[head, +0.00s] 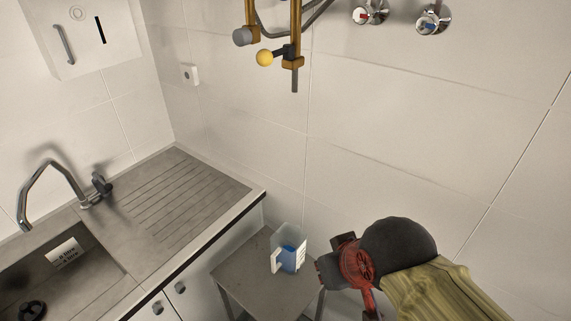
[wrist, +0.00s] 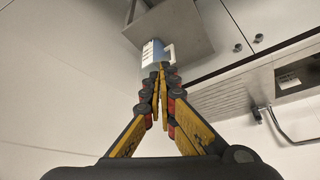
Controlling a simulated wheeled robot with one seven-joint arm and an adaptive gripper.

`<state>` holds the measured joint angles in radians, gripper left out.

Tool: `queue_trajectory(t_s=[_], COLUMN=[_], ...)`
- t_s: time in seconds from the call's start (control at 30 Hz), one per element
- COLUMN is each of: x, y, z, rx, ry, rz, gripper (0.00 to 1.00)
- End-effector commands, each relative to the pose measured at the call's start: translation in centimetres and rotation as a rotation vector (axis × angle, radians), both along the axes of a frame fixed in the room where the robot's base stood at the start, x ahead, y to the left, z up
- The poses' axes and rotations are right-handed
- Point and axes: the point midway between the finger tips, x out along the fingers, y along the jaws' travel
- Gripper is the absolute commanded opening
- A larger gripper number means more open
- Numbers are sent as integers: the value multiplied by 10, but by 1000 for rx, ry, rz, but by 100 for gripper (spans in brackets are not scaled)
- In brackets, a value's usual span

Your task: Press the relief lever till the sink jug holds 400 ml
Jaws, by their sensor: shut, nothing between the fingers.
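A clear jug with a white handle and blue contents or markings (head: 288,258) stands upright on a small grey metal table (head: 240,269). Its fill level is too small to read. The jug also shows in the wrist view (wrist: 154,52), just beyond my fingertips. My gripper (head: 325,271) is shut and empty, right of the jug in the head view; in the wrist view its fingertips (wrist: 161,70) overlap the jug's near end, and I cannot tell whether they touch. High on the wall, a yellow ball knob (head: 264,57) sits on a short dark lever at a brass pipe, well away from my gripper.
A steel sink (head: 92,280) with a ribbed drainboard (head: 180,194), a curved tap (head: 45,178) and a white label (head: 65,252) is at left. Two wall valves (head: 370,12) (head: 432,19) are at upper right. The tiled wall between pipe and table is clear.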

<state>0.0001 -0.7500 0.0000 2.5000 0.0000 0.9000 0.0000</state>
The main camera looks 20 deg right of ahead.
Motion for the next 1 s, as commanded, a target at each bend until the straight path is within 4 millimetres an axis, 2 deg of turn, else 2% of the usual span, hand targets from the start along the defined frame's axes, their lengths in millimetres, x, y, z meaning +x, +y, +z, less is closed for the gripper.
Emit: queue_trajectory(t_s=[0.17, 0.27, 0.37, 0.57, 0.7, 0.87, 1.0], x=[2, 9, 22, 67, 104, 148, 178], y=[0, 2, 4, 11, 8, -7, -29], z=[6, 25, 59, 151, 219, 300, 363], rx=[6, 31, 82, 248, 375, 510, 600], ry=[5, 27, 66, 122, 114, 49, -40], rz=[-1, -3, 1, 57, 128, 236, 337], gripper=[0, 0, 0, 0, 0, 0, 0])
